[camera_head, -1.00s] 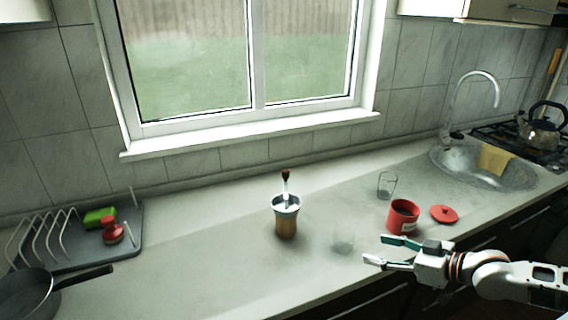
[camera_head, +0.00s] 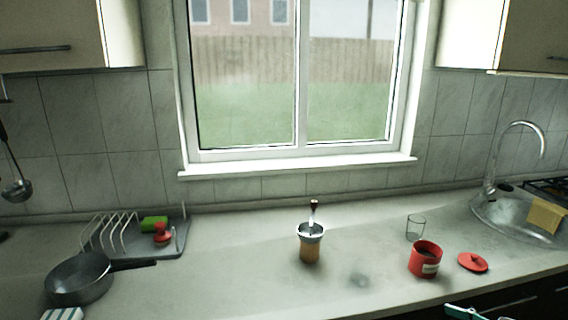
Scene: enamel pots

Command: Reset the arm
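My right gripper (camera_head: 464,312) shows only as a green-padded finger at the bottom edge, right of centre. The rest of it is cut off by the frame, so its opening cannot be judged. It is empty as far as it shows, below and apart from the red enamel pot (camera_head: 424,261). The pot stands upright and uncovered, with dark contents. Its red lid (camera_head: 472,262) lies on the counter to its right. My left gripper is not in view.
A clear glass (camera_head: 415,228) is behind the pot. A pan (camera_head: 80,280) and dish rack (camera_head: 172,245) are left; a sink (camera_head: 505,218) is right. The counter (camera_head: 230,275) is clear left of the cup.

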